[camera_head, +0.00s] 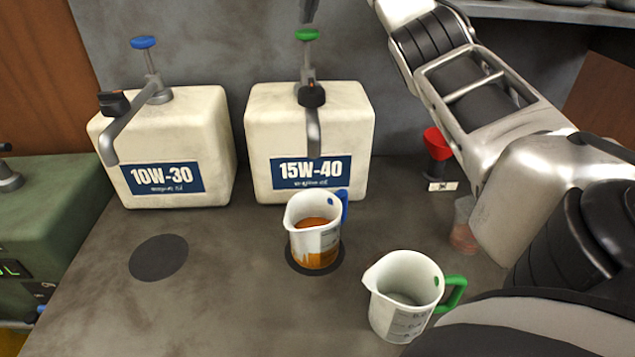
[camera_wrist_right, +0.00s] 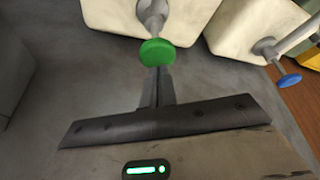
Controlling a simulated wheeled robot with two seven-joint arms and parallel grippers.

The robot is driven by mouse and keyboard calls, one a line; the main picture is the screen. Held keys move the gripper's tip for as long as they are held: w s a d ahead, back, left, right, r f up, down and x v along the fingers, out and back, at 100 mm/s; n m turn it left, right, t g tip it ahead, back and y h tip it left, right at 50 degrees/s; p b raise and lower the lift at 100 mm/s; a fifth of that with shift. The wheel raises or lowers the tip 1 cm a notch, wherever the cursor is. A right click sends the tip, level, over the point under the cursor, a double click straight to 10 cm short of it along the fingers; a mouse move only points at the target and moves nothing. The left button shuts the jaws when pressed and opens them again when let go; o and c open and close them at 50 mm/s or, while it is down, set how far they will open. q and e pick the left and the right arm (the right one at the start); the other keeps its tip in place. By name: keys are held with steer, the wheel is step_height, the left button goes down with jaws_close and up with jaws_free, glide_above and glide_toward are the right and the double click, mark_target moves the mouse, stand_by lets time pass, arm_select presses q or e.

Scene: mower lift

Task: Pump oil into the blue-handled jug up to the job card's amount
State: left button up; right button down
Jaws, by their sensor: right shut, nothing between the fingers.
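The blue-handled jug (camera_head: 315,240) stands upright on a dark round mark under the spout of the 15W-40 container (camera_head: 262,130). Amber oil shows inside it; I cannot read its scale. The green pump knob (camera_head: 307,35) tops that container and also shows in the right wrist view (camera_wrist_right: 158,52). My right gripper (camera_head: 308,12) is shut and empty, its tips just above the green knob; I cannot tell if they touch. The wrist view shows the shut fingers (camera_wrist_right: 156,88) pointing at the knob. My left gripper is out of view. No readable job card shows.
The 10W-30 container (camera_head: 210,145) with a blue pump knob (camera_head: 143,42) stands left, an empty dark mark (camera_head: 158,257) before it. A green-handled jug (camera_head: 400,298) stands front right. A red funnel-like item (camera_head: 437,143) is behind my right arm. The bench's front left is clear.

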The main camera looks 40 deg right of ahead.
mark_target(308, 31)
steer(key=shift+f+b, duration=2)
steer(key=shift+f, duration=1.2)
step_height(308, 31, up, 3)
steer(key=p, duration=0.3)
steer(key=shift+f, duration=0.2)
steer(key=shift+r+p, duration=0.8)
steer(key=shift+r, duration=1.3)
steer(key=shift+r, duration=0.1)
steer(key=shift+r, duration=2.9)
